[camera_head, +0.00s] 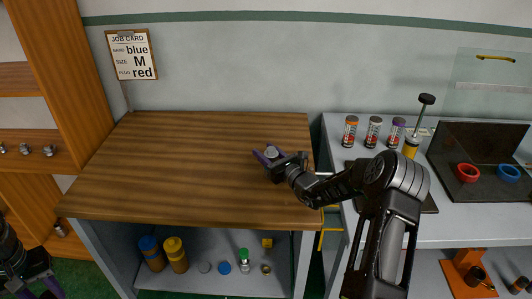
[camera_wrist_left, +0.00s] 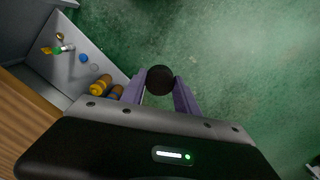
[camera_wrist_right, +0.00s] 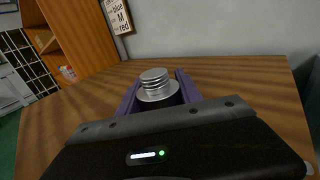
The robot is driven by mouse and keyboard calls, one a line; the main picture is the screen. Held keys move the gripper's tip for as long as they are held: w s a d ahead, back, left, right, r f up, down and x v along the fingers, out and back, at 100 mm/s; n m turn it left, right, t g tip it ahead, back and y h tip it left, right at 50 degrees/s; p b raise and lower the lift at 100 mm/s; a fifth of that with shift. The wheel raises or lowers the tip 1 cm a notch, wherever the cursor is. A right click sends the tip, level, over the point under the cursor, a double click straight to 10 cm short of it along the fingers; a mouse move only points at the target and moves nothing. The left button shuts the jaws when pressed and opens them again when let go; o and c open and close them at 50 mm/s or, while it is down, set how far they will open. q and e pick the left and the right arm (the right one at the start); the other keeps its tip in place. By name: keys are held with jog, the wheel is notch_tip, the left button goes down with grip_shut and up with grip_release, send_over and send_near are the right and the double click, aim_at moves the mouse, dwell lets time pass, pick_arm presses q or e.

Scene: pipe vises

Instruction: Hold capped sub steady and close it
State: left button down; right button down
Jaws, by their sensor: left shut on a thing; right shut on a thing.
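My right gripper (camera_head: 268,155) is over the right part of the wooden tabletop and is shut on a silver threaded part (camera_wrist_right: 155,84). In the right wrist view the part stands up between the purple fingers, with its ridged top showing and its lower part hidden. My left gripper (camera_wrist_left: 159,88) is low at the left, off the table's front left corner. It is shut on a dark round piece (camera_wrist_left: 160,79), seen end-on between the purple fingers over the green floor. I cannot tell which of the two is the capped sub. The two held parts are far apart.
The wooden tabletop (camera_head: 180,160) is otherwise bare. Yellow and blue bottles and small parts stand on the shelf below (camera_head: 210,282). The right bench holds several small jars (camera_head: 373,130), a red ring (camera_head: 467,172) and a blue ring (camera_head: 508,172). A job card (camera_head: 131,55) hangs on the wall.

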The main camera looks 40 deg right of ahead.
jog(key=shift+f, duration=0.2)
pick_arm(q)
jog(key=shift+f, duration=0.1)
pick_arm(e)
jog(key=shift+f, duration=0.15)
jog(key=c, duration=0.8)
grip_release()
pick_arm(q)
jog(key=shift+r, duration=0.25)
pick_arm(e)
jog(key=shift+r, duration=0.2)
pick_arm(q)
jog(key=shift+f, duration=0.2)
pick_arm(e)
jog(key=shift+s+f, duration=0.15)
jog(key=shift+s, duration=0.25)
pick_arm(q)
jog(key=shift+f+b, duration=0.85)
jog(key=shift+b, duration=0.15)
pick_arm(e)
jog(key=s, duration=1.1)
jog(key=shift+s+d, duration=0.1)
jog(key=shift+s, duration=0.05)
